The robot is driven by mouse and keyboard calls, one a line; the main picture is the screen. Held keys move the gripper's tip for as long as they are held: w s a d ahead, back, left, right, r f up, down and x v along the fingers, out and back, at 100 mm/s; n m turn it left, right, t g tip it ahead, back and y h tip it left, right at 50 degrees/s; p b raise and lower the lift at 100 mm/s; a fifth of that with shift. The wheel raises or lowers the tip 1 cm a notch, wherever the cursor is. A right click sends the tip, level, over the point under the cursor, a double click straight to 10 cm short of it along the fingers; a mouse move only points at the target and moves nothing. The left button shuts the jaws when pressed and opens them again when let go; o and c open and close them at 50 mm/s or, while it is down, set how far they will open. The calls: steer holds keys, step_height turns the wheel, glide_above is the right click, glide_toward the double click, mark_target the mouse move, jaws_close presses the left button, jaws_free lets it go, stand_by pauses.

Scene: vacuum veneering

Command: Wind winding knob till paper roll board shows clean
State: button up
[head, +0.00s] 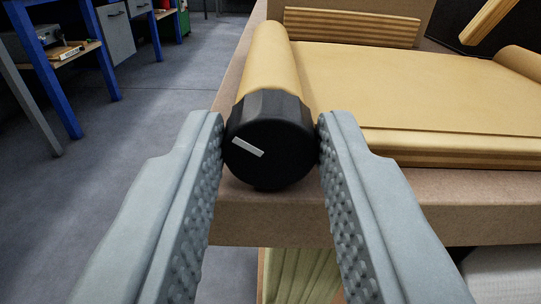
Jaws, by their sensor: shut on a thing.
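The black winding knob (272,158) sits on the near end of the paper roll (267,55), with a white mark slanting down to the right on the left part of its face. My gripper (271,140) has one grey ridged finger on each side of the knob and is shut on it, the fingertips touching its sides. The tan paper (400,80) runs from the roll to the right, over a layered board whose front edge (440,152) shows. Paper covers most of the top I can see.
The brown bench edge (400,215) runs below the knob. A striped wooden strip (350,27) lies at the back, and another roll end (523,62) is at the far right. Blue-legged shelving (100,50) stands on the left beyond open grey floor.

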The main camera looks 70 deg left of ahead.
steer(key=shift+n, duration=1.3)
steer(key=o, duration=0.9)
steer(key=shift+o, duration=0.2)
steer(key=v, duration=1.7)
steer(key=shift+d, duration=0.2)
steer(key=shift+s, duration=0.1)
